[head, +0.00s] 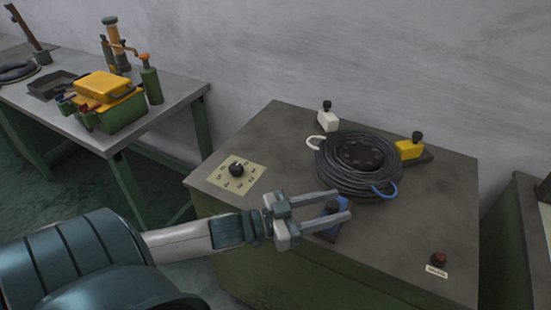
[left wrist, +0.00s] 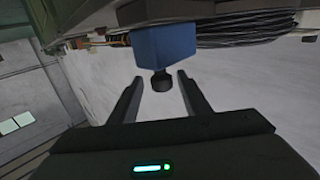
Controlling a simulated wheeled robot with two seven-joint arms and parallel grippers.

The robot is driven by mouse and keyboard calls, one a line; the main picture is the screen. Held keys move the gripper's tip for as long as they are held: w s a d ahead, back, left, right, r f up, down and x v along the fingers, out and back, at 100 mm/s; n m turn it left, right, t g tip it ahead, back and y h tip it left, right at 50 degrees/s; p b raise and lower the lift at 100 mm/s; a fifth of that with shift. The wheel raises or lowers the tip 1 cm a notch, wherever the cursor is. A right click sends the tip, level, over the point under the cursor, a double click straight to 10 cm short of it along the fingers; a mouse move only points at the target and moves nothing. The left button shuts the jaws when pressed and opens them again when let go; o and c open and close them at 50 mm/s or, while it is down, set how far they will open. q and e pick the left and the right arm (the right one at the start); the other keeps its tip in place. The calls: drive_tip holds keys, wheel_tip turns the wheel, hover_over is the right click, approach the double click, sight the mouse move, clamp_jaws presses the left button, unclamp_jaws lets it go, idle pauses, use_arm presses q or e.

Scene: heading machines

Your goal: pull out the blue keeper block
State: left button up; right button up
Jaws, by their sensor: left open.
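The blue keeper block (head: 330,227) with a dark knob on top sits on the machine top at the front of a coil of dark wire (head: 345,185). My left gripper (head: 343,205) is open, its two fingers on either side of the knob in the head view. In the left wrist view the blue block (left wrist: 165,45) and its black knob (left wrist: 161,81) show beyond and between the open fingertips (left wrist: 158,76). I cannot tell whether a finger touches the knob. Part of the block is hidden behind a finger. My right gripper is not in view.
A white block (head: 327,122) and a yellow block (head: 409,149), each with a black knob, stand behind the coil. A dial (head: 236,170) on a plate is at left, a red button (head: 439,259) at front right. A side table (head: 180,88) holds a green-and-yellow toolbox (head: 115,112).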

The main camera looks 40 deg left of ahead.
use_arm(q)
drive_tip(key=b+v, duration=0.2)
drive_tip(key=v, duration=1.1)
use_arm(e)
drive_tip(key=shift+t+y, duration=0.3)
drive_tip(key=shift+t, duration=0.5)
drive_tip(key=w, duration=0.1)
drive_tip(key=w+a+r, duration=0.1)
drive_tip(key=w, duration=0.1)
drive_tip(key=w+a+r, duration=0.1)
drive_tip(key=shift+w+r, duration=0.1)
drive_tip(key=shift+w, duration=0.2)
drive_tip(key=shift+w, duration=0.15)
